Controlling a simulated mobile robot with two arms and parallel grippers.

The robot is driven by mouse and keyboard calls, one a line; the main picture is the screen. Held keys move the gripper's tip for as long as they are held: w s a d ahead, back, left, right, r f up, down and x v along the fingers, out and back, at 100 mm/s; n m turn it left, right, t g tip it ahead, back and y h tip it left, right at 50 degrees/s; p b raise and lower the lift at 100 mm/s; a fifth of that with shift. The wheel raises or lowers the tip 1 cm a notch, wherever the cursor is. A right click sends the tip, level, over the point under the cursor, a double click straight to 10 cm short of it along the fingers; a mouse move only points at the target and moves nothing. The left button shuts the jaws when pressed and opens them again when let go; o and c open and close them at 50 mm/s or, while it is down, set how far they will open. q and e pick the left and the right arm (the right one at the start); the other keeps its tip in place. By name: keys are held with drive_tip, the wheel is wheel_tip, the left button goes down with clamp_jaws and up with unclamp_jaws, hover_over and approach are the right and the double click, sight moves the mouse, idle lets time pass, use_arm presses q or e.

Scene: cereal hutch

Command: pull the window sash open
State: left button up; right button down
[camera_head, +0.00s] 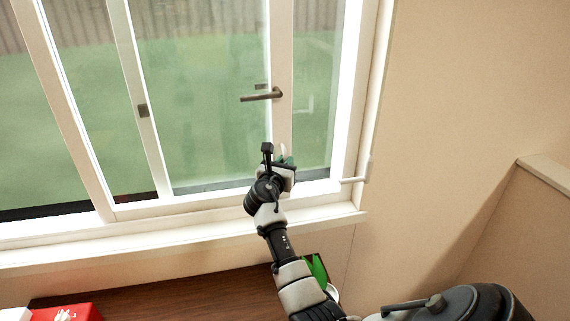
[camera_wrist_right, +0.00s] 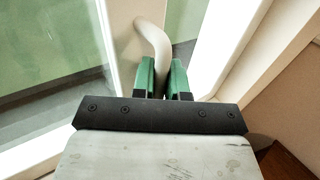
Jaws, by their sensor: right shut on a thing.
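The window (camera_head: 355,100) fills the upper left of the head view, with a white frame and several white upright bars. One upright bar (camera_head: 281,45) of a sash carries a dark lever handle (camera_head: 262,96). My right gripper (camera_head: 283,157) is at the lower part of this bar, below the lever. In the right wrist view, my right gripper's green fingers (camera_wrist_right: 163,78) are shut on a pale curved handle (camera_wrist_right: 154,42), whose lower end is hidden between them. In the head view the gripper mostly hides this handle. My left gripper is not in view.
A white sill (camera_head: 180,235) runs under the window. Below it is a brown wooden top (camera_head: 190,295) with a red box (camera_head: 70,312) at the lower left and a green item (camera_head: 317,270) beside my right arm. A bare beige wall (camera_head: 460,90) is at the right.

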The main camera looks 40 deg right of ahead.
drive_tip(key=shift+s+d+r, duration=0.1)
drive_tip(key=shift+d, duration=0.1)
drive_tip(key=d, duration=0.1)
drive_tip(key=s+d+p, duration=0.2)
drive_tip(key=d, duration=0.1)
drive_tip(key=shift+s, duration=0.1)
drive_tip(key=c, duration=1.5)
unclamp_jaws()
drive_tip(key=o, duration=0.3)
drive_tip(key=shift+a, duration=0.3)
drive_tip(key=shift+o, duration=0.2)
drive_tip(key=shift+d, duration=0.1)
